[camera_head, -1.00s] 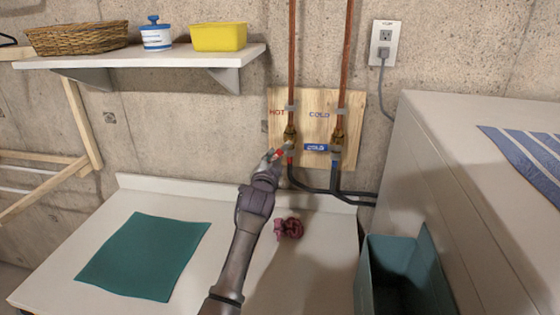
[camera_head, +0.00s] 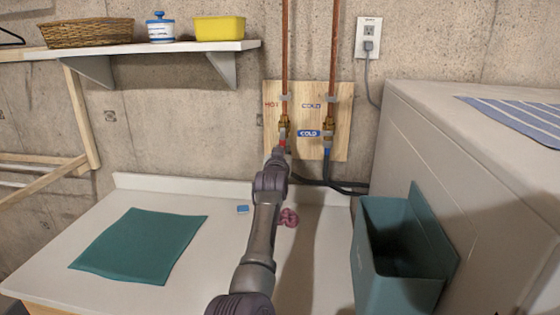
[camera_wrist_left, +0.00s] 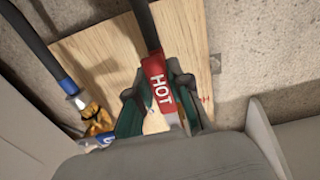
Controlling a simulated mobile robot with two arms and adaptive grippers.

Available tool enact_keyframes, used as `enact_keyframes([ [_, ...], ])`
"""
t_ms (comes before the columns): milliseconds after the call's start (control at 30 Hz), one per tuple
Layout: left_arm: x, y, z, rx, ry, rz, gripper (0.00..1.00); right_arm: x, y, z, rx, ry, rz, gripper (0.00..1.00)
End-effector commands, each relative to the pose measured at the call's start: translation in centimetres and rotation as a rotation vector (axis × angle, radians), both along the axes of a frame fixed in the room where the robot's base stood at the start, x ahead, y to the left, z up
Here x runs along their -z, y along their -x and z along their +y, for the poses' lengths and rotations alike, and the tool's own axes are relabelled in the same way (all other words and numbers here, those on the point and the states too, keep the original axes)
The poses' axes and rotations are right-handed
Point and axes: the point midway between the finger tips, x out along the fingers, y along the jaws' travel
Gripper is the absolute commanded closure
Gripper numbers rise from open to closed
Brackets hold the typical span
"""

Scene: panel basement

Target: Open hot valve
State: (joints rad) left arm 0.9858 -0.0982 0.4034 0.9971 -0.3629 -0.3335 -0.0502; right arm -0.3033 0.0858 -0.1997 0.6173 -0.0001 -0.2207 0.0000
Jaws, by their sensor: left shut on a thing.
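The brass hot valve (camera_head: 284,125) sits at the lower end of the left copper pipe, on a wooden board (camera_head: 342,120) marked HOT and COLD. My left gripper (camera_head: 281,152) is at the valve, just below its brass body. In the left wrist view the gripper (camera_wrist_left: 160,100) is shut on a red handle labelled HOT (camera_wrist_left: 160,85), with a finger on each side. The handle lies in line with the black hose (camera_wrist_left: 145,25). The fingers and wrist hide part of the valve. The cold valve (camera_head: 328,130) with its blue COLD handle (camera_head: 308,133) is to the right.
Below the board is a white counter (camera_head: 140,195) with a green mat (camera_head: 140,245), a pink knob-like object (camera_head: 288,217) and a small blue item (camera_head: 243,209). A teal bin (camera_head: 385,265) and a white appliance (camera_head: 460,170) stand at right. A shelf (camera_head: 150,53) is upper left.

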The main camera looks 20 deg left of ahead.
Motion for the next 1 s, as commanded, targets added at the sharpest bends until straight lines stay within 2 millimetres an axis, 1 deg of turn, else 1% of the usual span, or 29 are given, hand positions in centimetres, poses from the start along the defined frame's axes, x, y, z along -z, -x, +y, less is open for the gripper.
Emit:
enact_keyframes([
  [267, 0.0, -0.4, -0.1, 0.001, 0.023, -0.006, 1.00, 0.3, -0.6, 0.1, 0.001, -0.002, -0.009, 0.60],
  [533, 0.0, -0.4, -0.1, 0.001, 0.025, -0.006, 1.00, 0.3, -0.6, 0.8, 0.004, -0.011, -0.009, 0.60],
  [567, 0.0, -0.4, -0.1, 0.001, 0.025, -0.006, 0.76, 0.3, -0.6, 0.9, 0.004, -0.012, -0.010, 0.60],
  [600, 0.0, -0.4, -0.1, 0.001, 0.025, -0.006, 0.70, 0.3, -0.6, 1.0, 0.004, -0.012, -0.010, 0.60],
  [700, 0.0, -0.4, 0.0, 0.001, 0.023, -0.006, 0.54, 0.3, -0.6, 1.0, 0.005, -0.013, -0.010, 0.60],
  [900, 0.0, -0.3, 0.0, 0.000, 0.021, -0.005, 0.54, 0.3, -0.6, 1.0, 0.004, -0.013, -0.010, 0.60],
  [1000, 0.0, -0.3, 0.0, 0.000, 0.020, -0.005, 0.54, 0.3, -0.5, 0.2, -0.001, -0.004, -0.007, 0.60],
])
